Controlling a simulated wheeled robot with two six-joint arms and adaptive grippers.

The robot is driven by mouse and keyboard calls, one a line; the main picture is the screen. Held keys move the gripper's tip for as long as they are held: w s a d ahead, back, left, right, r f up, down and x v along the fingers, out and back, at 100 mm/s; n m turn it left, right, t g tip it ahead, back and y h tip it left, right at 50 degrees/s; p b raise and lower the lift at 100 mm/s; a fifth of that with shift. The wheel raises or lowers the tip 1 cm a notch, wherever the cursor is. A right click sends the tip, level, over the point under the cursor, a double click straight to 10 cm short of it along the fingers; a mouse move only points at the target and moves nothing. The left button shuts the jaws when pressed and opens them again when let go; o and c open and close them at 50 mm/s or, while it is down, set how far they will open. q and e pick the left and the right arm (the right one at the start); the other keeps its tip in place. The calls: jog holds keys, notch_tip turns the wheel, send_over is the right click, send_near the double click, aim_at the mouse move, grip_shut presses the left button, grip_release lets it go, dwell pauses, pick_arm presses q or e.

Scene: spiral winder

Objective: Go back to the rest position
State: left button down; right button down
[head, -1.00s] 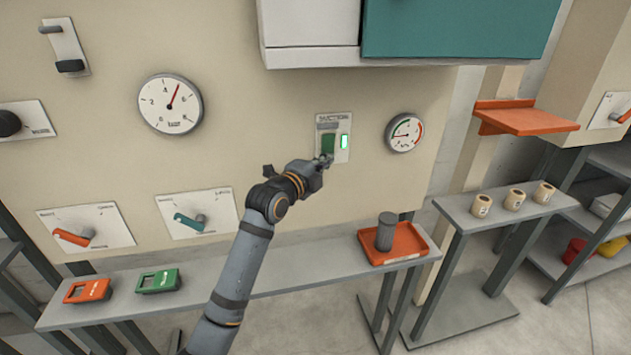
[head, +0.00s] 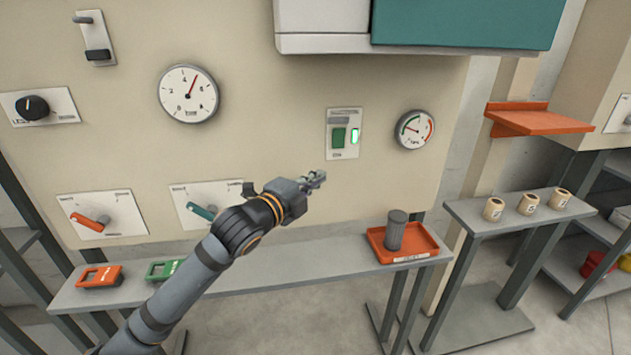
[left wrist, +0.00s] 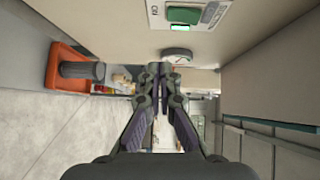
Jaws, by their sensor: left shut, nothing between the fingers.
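My left gripper (head: 316,179) is shut and empty, in front of the beige panel and just below the suction switch plate (head: 344,133). It is apart from the plate. The plate carries a green button and a lit green lamp. In the left wrist view my shut fingers (left wrist: 158,72) point ahead, and the green button (left wrist: 184,15) shows at the top. My left arm comes in from the lower left and hides part of the shelf. My right gripper is not in view.
The panel also holds two round gauges (head: 188,93) and (head: 413,130) and several levers. A grey shelf (head: 300,270) below bears an orange tray (head: 376,243) with a dark cylinder (head: 395,230). A teal cabinet (head: 455,22) overhangs above. A stand (head: 470,213) with three beige rolls is at right.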

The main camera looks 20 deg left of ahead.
pick_arm(q)
jog(key=s+f+n+g+y, duration=0.25)
jog(key=s+f+n, duration=0.25)
jog(key=f, duration=0.6)
jog(key=s+f+n+g+y, duration=0.1)
jog(key=s+f+n+g, duration=0.35)
jog(key=f, duration=0.75)
jog(key=s+f+n+g, duration=0.3)
jog(key=s+f+n, duration=0.25)
jog(key=s, duration=0.35)
jog(key=s+f+n+g, duration=0.4)
jog(key=s+f, duration=0.2)
jog(key=s, duration=0.2)
notch_tip(320, 180, down, 26)
jog(key=s+a, duration=0.2)
jog(key=s+a+f+g, duration=0.1)
jog(key=s+f+g, duration=0.1)
jog(key=s+f, duration=1.4)
jog(key=shift+s+a+f, duration=0.3)
jog(key=shift+s, duration=0.95)
